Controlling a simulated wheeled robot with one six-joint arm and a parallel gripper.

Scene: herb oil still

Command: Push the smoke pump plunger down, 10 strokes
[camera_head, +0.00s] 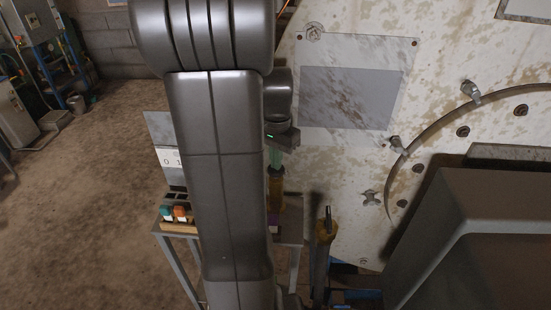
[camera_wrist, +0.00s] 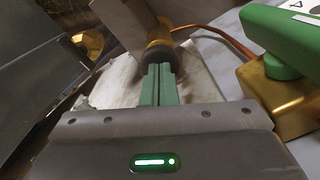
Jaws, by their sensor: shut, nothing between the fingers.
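My gripper (camera_head: 275,158) points down with its green fingers together and nothing between them. It also shows in the wrist view (camera_wrist: 159,70). An amber upright cylinder (camera_head: 275,193) with a dark top stands on the small table just below the fingertips in the head view. In the wrist view, a dark round knob (camera_wrist: 154,53) on a yellow body lies just past the fingertips. It looks like the pump plunger; whether the fingers touch it, I cannot tell. My arm hides part of the table.
A yellow post with a dark handle (camera_head: 325,238) stands to the right. A large pale tank (camera_head: 440,60) rises behind. A green-topped brass block (camera_wrist: 275,98) is close right in the wrist view.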

